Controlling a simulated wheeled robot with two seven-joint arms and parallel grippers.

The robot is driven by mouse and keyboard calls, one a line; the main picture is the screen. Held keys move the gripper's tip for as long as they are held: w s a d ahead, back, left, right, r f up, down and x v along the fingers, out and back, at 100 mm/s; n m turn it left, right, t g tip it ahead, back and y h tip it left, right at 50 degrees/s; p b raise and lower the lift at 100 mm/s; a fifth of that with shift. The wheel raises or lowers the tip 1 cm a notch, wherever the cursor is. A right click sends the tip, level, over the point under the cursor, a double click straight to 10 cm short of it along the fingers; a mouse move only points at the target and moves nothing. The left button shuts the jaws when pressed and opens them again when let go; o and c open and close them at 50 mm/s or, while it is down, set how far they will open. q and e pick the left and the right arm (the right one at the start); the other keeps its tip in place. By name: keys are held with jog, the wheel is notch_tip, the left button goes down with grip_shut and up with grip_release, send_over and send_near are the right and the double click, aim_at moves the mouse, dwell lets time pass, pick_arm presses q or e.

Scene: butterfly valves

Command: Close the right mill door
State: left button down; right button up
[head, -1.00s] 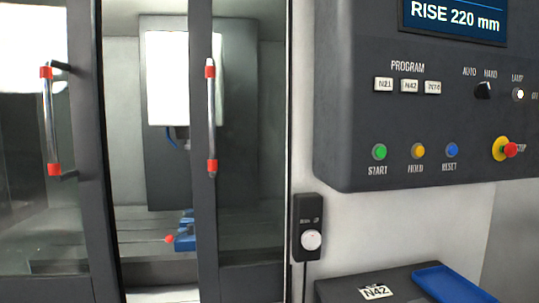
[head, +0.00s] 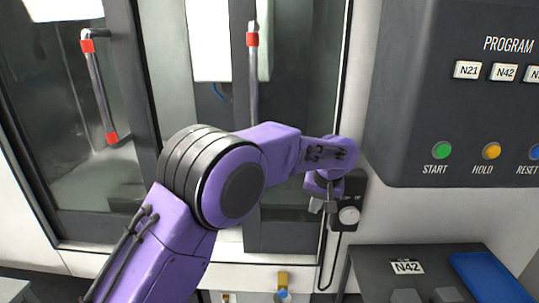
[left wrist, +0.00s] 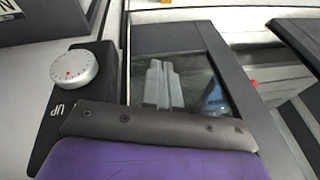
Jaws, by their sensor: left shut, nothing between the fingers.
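The right mill door (head: 283,228) is a dark-framed glass door with a vertical metal handle (head: 253,95) with red mounts. A gap stands between it and the left door (head: 140,85), so it is partly open. My left arm crosses in front of it and hides the lower handle. My left gripper (head: 322,207) is at the door's right side, beside the black control box (head: 351,190). In the left wrist view the left gripper (left wrist: 160,85) is shut and empty in front of the door glass (left wrist: 200,75). My right gripper is not in view.
The box's round white dial (left wrist: 74,69) is close beside the gripper. The dark control panel (head: 440,110) juts out at upper right. A dark stand (head: 370,265) with a blue tray (head: 488,277) is at lower right.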

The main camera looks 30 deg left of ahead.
pick_arm(q)
jog(key=s+a+r+n+y+p, duration=0.1)
jog(key=s+a+r+y, duration=0.15)
jog(key=r, duration=1.15)
jog(key=s+a+r+y+p, duration=0.1)
jog(key=s+r, duration=0.2)
jog(key=r, duration=1.1)
jog(key=w+a+f+p, duration=0.1)
jog(key=a+f+p, duration=0.1)
jog(key=a+f, duration=0.6)
jog(key=shift+w+a+f, duration=0.2)
jog(key=shift+a+f, duration=0.05)
jog(key=shift+a, duration=0.4)
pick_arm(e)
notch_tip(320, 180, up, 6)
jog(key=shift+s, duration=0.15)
pick_arm(q)
jog(key=shift+w, duration=0.1)
